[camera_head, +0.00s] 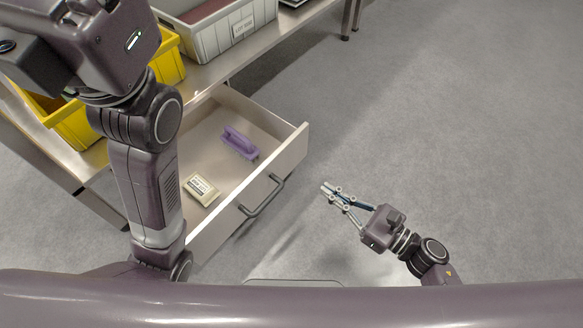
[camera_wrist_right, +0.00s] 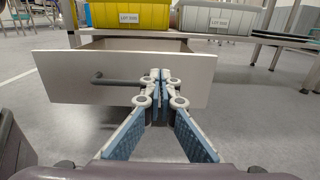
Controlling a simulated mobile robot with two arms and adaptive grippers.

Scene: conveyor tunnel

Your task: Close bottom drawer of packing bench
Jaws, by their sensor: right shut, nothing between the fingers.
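The drawer (camera_head: 290,150) of the packing bench is pulled out, with its pale front panel and dark bar handle (camera_head: 262,197) facing me. Inside it lie a purple tool-like object (camera_head: 240,143) and a small cream box (camera_head: 201,189). My right gripper (camera_head: 325,187) is shut and empty, to the right of the handle in the head view. In the right wrist view the shut fingers (camera_wrist_right: 160,78) are in front of the drawer front (camera_wrist_right: 62,85), right of its handle (camera_wrist_right: 108,80). Contact with the panel cannot be made out. My left gripper is not seen; only its arm shows.
A bench leg (camera_head: 347,18) stands at the back. The grey floor (camera_head: 450,130) to the right is clear.

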